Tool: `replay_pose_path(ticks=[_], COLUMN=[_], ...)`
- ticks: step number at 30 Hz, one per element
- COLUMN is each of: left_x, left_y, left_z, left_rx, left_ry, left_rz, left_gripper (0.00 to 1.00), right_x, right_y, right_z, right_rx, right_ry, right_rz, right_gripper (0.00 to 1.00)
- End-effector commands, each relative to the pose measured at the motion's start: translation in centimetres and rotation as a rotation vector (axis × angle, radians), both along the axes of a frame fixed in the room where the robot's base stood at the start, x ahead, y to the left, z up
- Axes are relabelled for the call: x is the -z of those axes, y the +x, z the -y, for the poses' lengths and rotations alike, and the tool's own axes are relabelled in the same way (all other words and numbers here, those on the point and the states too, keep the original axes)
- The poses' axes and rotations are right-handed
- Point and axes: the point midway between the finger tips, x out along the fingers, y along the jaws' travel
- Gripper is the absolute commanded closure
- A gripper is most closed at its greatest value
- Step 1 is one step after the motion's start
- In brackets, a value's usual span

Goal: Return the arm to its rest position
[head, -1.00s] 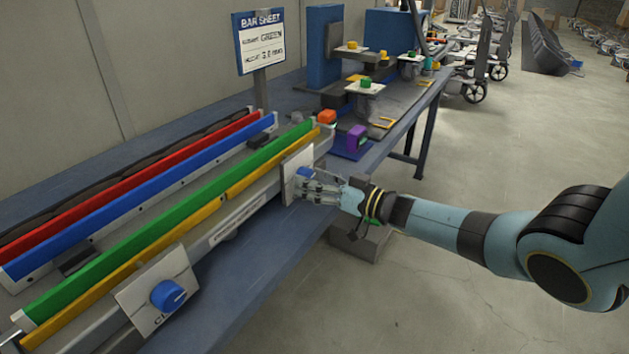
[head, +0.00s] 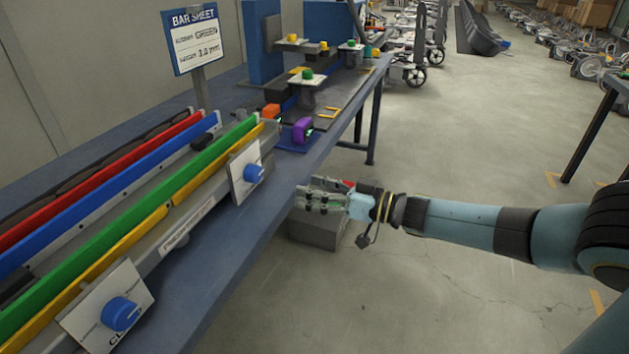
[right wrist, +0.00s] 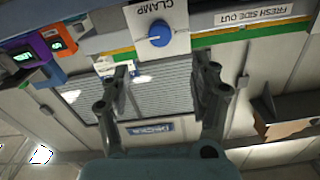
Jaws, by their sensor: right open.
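My right gripper (head: 318,194) is open and empty in the head view. It hangs in the air beside the front edge of the blue bench, clear of the blue knob (head: 253,173) on its white plate. In the right wrist view the two fingers of the right gripper (right wrist: 162,95) stand apart with nothing between them. Past them is the blue knob (right wrist: 159,34) on a white plate marked CLAMP. My right arm (head: 460,222) reaches in from the right. My left gripper is not in view.
The blue bench (head: 225,262) carries long red, blue, green and yellow bars. A second blue knob (head: 120,314) is nearer. A purple device (head: 302,130) and an orange block (head: 271,110) stand farther along. A grey box (head: 318,230) is on the floor below my gripper. Open floor lies right.

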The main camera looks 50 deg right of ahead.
Motion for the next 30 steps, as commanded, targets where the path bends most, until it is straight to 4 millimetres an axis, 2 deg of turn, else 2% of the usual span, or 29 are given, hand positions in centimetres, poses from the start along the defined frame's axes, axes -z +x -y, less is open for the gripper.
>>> replay_pose_path(ticks=[13, 17, 20, 23, 24, 26, 27, 29, 30], left_x=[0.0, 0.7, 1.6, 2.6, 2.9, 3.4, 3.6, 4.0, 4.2], left_y=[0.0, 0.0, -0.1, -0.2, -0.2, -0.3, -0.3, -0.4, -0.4], left_z=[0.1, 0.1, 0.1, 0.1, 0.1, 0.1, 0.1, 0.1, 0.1], left_rx=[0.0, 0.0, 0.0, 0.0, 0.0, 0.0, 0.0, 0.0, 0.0], left_ry=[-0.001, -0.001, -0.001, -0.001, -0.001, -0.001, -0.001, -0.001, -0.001], left_rz=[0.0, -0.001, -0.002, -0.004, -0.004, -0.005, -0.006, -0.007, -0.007], left_gripper=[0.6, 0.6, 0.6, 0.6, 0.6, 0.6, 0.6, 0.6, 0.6], right_x=[0.1, 2.1, 6.8, 13.8, 16.6, 20.9, 23.5, 27.3, 29.6], right_y=[0.0, -1.1, -3.6, -7.2, -8.8, -11.6, -13.6, -17.0, -19.4], right_z=[0.0, -0.9, -2.6, -3.4, -3.6, -3.9, -4.2, -4.8, -5.3], right_rx=[0.0, 0.004, 0.041, 0.156, 0.208, 0.279, 0.32, 0.37, 0.399], right_ry=[0.0, 0.021, 0.083, 0.111, 0.101, 0.074, 0.05, 0.007, -0.024], right_rz=[-0.001, -0.025, -0.098, -0.234, -0.297, -0.399, -0.469, -0.579, -0.656], right_gripper=[0.38, 0.38, 0.38, 0.38, 0.38, 0.38, 0.38, 0.38, 0.38])
